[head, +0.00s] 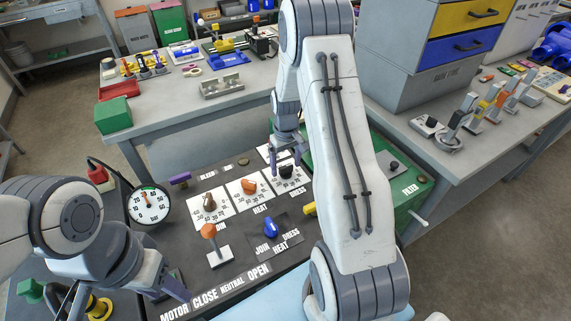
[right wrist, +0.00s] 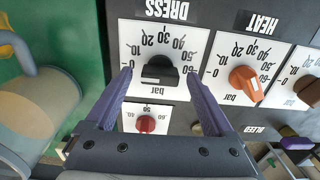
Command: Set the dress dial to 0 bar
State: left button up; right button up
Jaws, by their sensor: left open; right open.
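The dress dial (right wrist: 160,72) is a black knob on a white scale plate labelled DRESS. The scale runs from 0 at the left to 60 at the right in the right wrist view, with its text upside down. I cannot tell for sure which mark the knob points to. It also shows in the head view (head: 287,171). My right gripper (right wrist: 158,76) is open, with one purple finger on each side of the black knob and visible gaps between. My left gripper (head: 172,286) is low at the left of the panel, away from the dial.
The orange heat dial (right wrist: 246,82) and a brown dial (head: 209,203) stand beside it. A small red knob (right wrist: 146,124) is close by. A blue selector (head: 271,229), an orange-topped lever (head: 209,232) and a round gauge (head: 150,204) are also on the cart.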

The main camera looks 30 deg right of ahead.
aim_at(286, 166)
notch_tip(286, 166, up, 10)
jog(key=shift+r+b, duration=0.25)
jog(key=shift+b, duration=0.1)
dwell(0.5)
